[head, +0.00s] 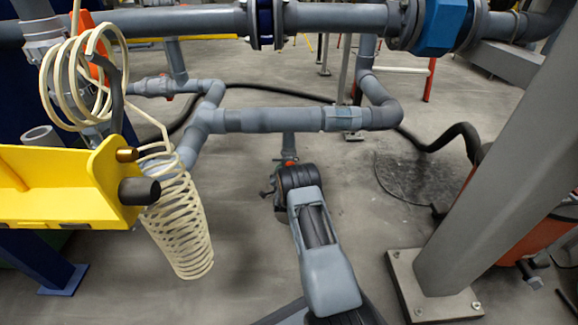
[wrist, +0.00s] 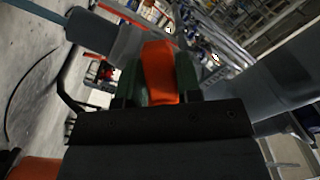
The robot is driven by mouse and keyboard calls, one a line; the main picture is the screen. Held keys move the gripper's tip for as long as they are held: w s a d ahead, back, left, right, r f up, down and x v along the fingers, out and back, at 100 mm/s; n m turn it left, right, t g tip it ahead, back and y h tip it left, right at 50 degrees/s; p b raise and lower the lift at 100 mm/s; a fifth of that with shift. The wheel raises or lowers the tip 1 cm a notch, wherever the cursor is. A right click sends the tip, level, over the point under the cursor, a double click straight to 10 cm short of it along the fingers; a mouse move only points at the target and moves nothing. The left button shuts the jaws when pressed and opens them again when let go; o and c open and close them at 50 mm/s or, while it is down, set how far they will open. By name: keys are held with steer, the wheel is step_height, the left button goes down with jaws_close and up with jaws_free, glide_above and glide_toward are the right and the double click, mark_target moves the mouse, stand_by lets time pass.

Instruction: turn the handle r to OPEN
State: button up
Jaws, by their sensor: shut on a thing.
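The orange handle (wrist: 159,72) stands between the two dark fingers of my gripper (wrist: 158,92) in the wrist view. My gripper is shut on it. In the head view, only a small orange part of the handle (head: 289,162) shows, below the grey horizontal pipe. My gripper (head: 271,188) is there at the lower end of a short vertical pipe (head: 288,145), mostly hidden by my dark wrist. No OPEN mark can be read, and the handle's exact angle cannot be told.
A grey horizontal pipe (head: 270,120) runs just above my gripper. A cream coiled hose (head: 180,225) and a yellow beam (head: 60,185) stand to the left. A grey post (head: 500,150) leans at the right. The floor (head: 235,270) around my arm is mostly clear.

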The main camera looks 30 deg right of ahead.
steer(key=d+n, duration=0.1)
steer(key=n, duration=0.2)
steer(key=s+d+f+n, duration=0.1)
steer(key=n, duration=0.2)
steer(key=d+n, duration=0.1)
steer(key=n, duration=0.3)
steer(key=shift+s+d+f, duration=0.15)
steer(key=shift+s+f, duration=0.05)
steer(key=shift+s, duration=0.1)
steer(key=o, duration=1.3)
steer(key=shift+w+a, duration=0.1)
steer(key=shift+a, duration=0.1)
steer(key=shift+p+v, duration=1.65)
steer(key=shift+v, duration=1.85)
